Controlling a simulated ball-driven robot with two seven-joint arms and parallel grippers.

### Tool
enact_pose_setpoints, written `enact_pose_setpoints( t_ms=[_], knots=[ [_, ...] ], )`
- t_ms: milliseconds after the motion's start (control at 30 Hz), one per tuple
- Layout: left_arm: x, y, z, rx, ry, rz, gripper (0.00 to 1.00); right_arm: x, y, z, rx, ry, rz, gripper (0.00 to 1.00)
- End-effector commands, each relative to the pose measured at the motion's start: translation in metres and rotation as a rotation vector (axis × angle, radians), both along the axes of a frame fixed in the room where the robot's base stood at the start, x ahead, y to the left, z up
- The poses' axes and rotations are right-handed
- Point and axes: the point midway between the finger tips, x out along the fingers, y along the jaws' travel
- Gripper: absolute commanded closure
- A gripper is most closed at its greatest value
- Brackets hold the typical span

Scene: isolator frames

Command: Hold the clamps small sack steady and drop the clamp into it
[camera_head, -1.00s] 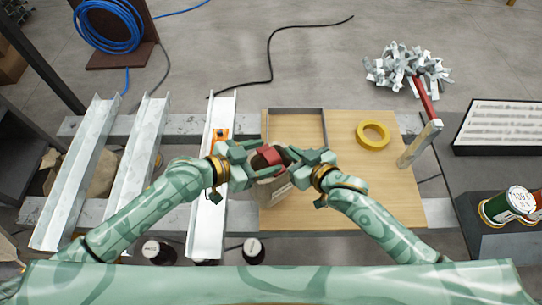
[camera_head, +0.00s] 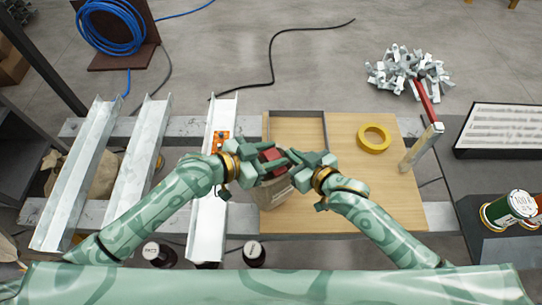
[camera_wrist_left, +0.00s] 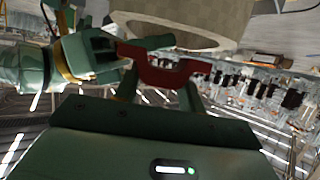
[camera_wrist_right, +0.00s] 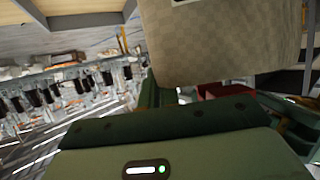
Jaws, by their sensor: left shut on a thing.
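A red clamp (camera_head: 271,155) is held by my left gripper (camera_head: 264,162), which is shut on it. The clamp shows clearly between the fingers in the left wrist view (camera_wrist_left: 165,76). The beige small sack (camera_head: 272,195) stands upright on the board, just below the clamp in the head view. Its open rim shows in the left wrist view (camera_wrist_left: 185,38), close to the clamp. My right gripper (camera_head: 297,160) is at the right side of the sack's top. The sack fills the top of the right wrist view (camera_wrist_right: 215,45) and hides the fingertips, so its jaws are unclear.
The wooden board (camera_head: 350,205) carries a yellow tape ring (camera_head: 374,138) and a grey-walled tray (camera_head: 297,112). Metal channels (camera_head: 211,215) lie at left. The board's right part is mostly clear.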

Motion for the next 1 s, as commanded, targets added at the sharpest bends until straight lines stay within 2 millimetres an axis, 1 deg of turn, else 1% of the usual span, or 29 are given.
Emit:
enact_pose_setpoints(
  t_ms=[33,200,300,400,533,767,900,1000],
  knots=[
    [0.001,0.000,0.011,-0.003,-0.007,0.000,0.95,0.000,0.000,0.000,0.000,0.000,0.000,1.00],
    [0.001,0.000,0.051,-0.002,-0.009,0.000,0.95,0.000,0.000,0.000,0.000,0.000,0.000,1.00],
    [0.001,0.000,0.069,0.000,-0.007,0.001,0.95,0.000,0.000,0.000,0.000,0.000,0.000,1.00],
    [0.001,0.000,0.082,-0.002,-0.005,0.002,0.95,0.000,0.000,0.000,0.000,0.000,0.000,1.00],
    [0.000,0.000,0.088,-0.001,-0.002,0.003,0.95,0.000,0.000,0.000,0.000,0.000,0.000,1.00],
    [0.001,0.000,0.088,0.000,-0.001,0.003,0.95,0.000,0.000,0.000,-0.001,0.001,0.000,1.00],
    [0.002,0.013,0.091,0.004,-0.005,0.004,0.95,0.000,0.000,0.000,-0.001,0.001,0.000,1.00],
    [0.001,0.018,0.092,0.002,-0.003,0.003,0.95,0.000,0.000,0.000,-0.001,0.001,0.000,1.00]
  ],
)
